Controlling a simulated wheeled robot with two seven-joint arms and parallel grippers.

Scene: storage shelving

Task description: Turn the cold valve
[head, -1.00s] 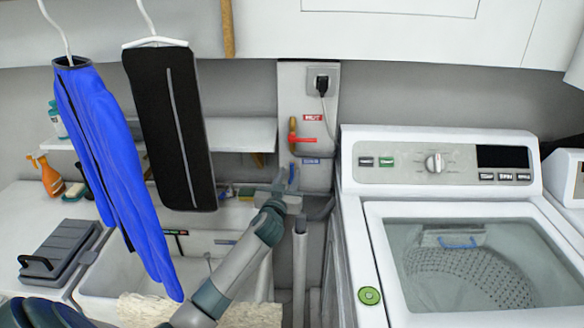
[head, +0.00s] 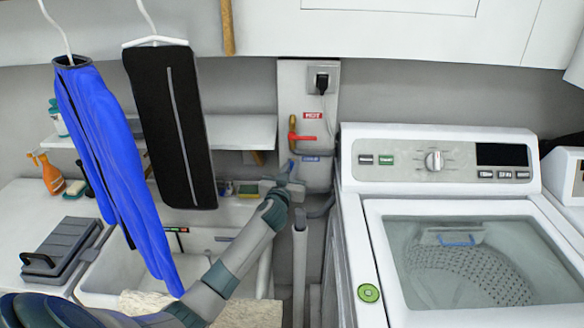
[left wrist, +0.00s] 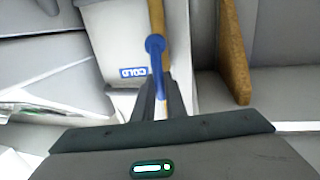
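The cold valve has a blue handle (left wrist: 156,46) on a brass-coloured pipe, beside a blue COLD label (left wrist: 132,72) in the left wrist view. My left gripper (left wrist: 162,84) has its dark fingers close together, with the narrow blue handle between them; they look shut on it. In the head view, my left gripper (head: 283,183) is at the wall panel, below the COLD label (head: 311,158), and largely covers the cold valve. My right gripper is not in view.
The red hot valve handle (head: 302,138) sits just above, under the HOT label (head: 313,115). A washing machine (head: 350,240) stands close on the right.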

